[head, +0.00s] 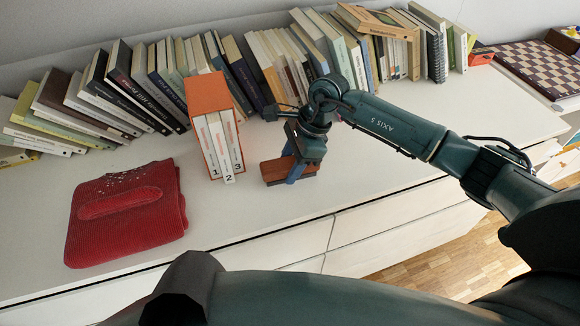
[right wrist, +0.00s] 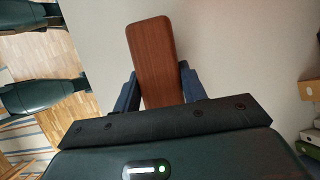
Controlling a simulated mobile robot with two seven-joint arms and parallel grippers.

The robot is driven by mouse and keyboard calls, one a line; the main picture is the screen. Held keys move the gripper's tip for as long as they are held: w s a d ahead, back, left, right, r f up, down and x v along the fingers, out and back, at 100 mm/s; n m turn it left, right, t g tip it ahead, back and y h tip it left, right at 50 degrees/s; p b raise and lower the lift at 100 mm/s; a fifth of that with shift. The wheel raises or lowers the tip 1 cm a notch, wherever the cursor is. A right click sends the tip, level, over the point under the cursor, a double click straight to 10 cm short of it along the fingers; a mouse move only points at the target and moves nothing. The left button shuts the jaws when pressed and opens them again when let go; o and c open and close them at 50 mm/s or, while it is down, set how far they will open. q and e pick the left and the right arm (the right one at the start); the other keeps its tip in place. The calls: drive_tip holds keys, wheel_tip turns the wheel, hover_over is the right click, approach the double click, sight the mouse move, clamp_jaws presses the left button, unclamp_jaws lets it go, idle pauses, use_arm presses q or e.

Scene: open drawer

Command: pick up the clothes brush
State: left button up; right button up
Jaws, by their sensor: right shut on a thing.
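The clothes brush (head: 276,168) is a reddish-brown wooden block on or just above the white dresser top, right of the orange book box. My right gripper (head: 294,170) reaches down over it and is shut on it. In the right wrist view the brush's flat wooden back (right wrist: 152,60) stands out between the two blue fingers of the gripper (right wrist: 160,88). I cannot tell whether the brush touches the surface. Its bristles are not clearly seen. My left gripper is not in view; a dark arm part of mine crosses the bottom of the head view.
An orange box (head: 208,92) with numbered white volumes stands left of the brush. A folded red garment (head: 125,215) lies further left. A long row of books (head: 150,80) lines the wall. A chessboard (head: 540,68) is at far right. The white top (head: 400,165) is clear right of the brush.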

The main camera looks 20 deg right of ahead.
sight(290, 162)
drive_tip(key=shift+c, duration=0.2)
drive_tip(key=shift+r+p, duration=0.55)
drive_tip(key=shift+p, duration=0.05)
wheel_tip(290, 162, up, 10)
drive_tip(key=shift+f+b, duration=0.25)
drive_tip(key=shift+b, duration=0.25)
